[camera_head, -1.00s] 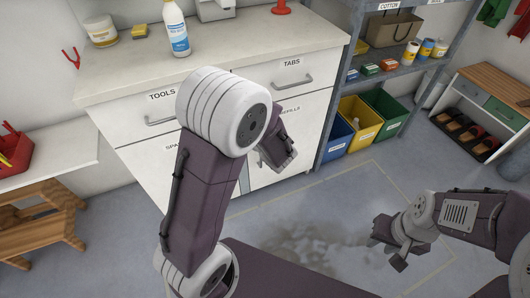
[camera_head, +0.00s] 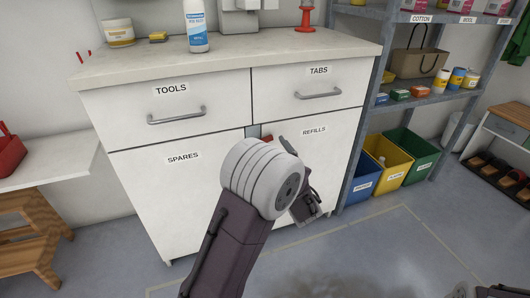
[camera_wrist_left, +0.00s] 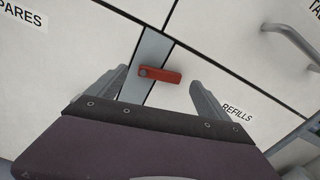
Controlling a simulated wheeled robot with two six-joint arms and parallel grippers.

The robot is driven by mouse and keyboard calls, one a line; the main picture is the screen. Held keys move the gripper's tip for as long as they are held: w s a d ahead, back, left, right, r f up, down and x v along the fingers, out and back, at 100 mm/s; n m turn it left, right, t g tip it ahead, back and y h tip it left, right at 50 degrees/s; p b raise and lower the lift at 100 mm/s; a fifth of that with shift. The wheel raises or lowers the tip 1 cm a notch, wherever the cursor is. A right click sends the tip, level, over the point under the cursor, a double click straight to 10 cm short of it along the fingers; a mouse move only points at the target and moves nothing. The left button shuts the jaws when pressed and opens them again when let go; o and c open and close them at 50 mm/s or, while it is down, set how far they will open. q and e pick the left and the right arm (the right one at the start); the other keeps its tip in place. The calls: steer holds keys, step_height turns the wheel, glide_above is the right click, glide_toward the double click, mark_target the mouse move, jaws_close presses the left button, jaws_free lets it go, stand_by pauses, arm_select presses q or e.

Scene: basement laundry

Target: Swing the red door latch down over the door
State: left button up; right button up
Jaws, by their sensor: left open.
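The red door latch (camera_wrist_left: 160,75) shows in the left wrist view. Its bolt end sits on a grey strip (camera_wrist_left: 150,52) between the two lower doors, and its bar points sideways toward the REFILLS door (camera_wrist_left: 222,75). In the head view only a small red piece of the latch (camera_head: 267,138) shows above my left wrist. My left gripper (camera_wrist_left: 158,78) is open, with one finger on each side of the latch in the picture; contact cannot be told. In the head view my left gripper (camera_head: 306,207) is in front of the REFILLS door.
The TOOLS drawer handle (camera_head: 177,116) and TABS drawer handle (camera_head: 318,94) stick out above. A bottle (camera_head: 196,27) stands on the counter (camera_head: 120,68). Bins (camera_head: 385,157) and a shelf rack (camera_head: 346,150) stand to the right. Open floor lies in front.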

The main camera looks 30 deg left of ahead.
arm_select(q)
steer(key=shift+x, duration=1.15)
steer(key=c, duration=1.3)
steer(key=shift+m+p, duration=1.1)
steer(key=shift+c, duration=0.3)
steer(key=shift+f+m, duration=0.3)
steer(key=shift+f, duration=0.05)
arm_select(e)
steer(key=shift+r, duration=0.75)
arm_select(q)
steer(key=o, duration=1.4)
steer(key=shift+c, duration=0.2)
